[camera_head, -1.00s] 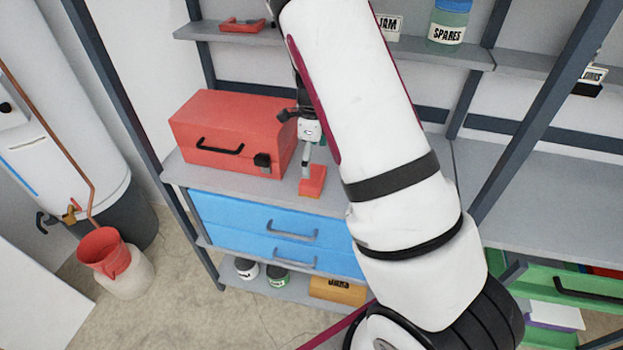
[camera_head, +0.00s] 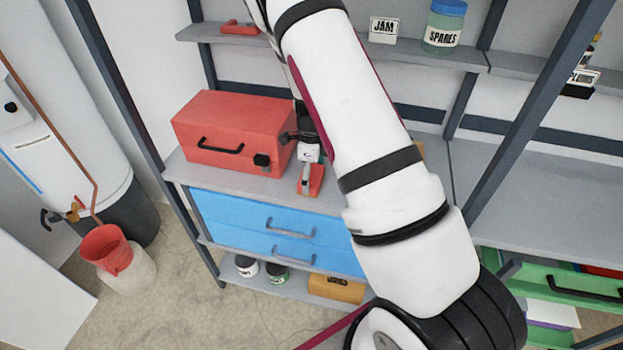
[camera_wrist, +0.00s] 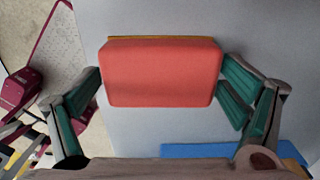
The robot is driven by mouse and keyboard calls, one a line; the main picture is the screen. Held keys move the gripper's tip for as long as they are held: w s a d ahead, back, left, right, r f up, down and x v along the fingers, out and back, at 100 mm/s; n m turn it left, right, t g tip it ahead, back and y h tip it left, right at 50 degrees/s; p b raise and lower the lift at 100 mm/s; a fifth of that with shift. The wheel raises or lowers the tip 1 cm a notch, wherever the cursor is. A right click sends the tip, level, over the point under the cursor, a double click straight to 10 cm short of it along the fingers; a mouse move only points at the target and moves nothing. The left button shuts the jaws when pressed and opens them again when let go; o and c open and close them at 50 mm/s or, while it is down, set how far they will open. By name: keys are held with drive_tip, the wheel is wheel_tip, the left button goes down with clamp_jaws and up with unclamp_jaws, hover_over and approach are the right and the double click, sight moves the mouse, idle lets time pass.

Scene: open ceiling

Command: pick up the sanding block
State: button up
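The sanding block is a red block (camera_wrist: 160,72) with a thin orange-tan layer along its far edge, in the middle of the wrist view. In the head view it (camera_head: 317,180) sits on the grey shelf right of the red toolbox, partly covered by my gripper. My gripper (camera_wrist: 165,88) is open, with one green-padded finger on each side of the block. The left pad is close to the block's left edge; I cannot tell whether either pad touches. In the head view my gripper (camera_head: 307,178) points down at the block.
The red toolbox (camera_head: 230,125) stands close on the left, its black latch facing my gripper. Blue drawers (camera_head: 270,225) lie below the shelf's front edge. An upper shelf (camera_head: 420,52) holds a jam sign and a spares jar. The right shelf (camera_head: 530,195) looks clear.

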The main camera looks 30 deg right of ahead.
drive_tip(key=c, duration=0.6)
drive_tip(key=shift+r, duration=0.1)
drive_tip(key=shift+r, duration=0.5)
wheel_tip(320, 180, up, 2)
drive_tip(key=shift+w+r+b, duration=0.1)
drive_tip(key=shift+b, duration=0.4)
drive_tip(key=s+r, duration=0.1)
drive_tip(key=s, duration=1.5)
drive_tip(key=shift+a+r+b, duration=0.3)
drive_tip(key=shift+a+b, duration=0.05)
drive_tip(key=shift+a, duration=0.05)
drive_tip(key=shift+s, duration=0.1)
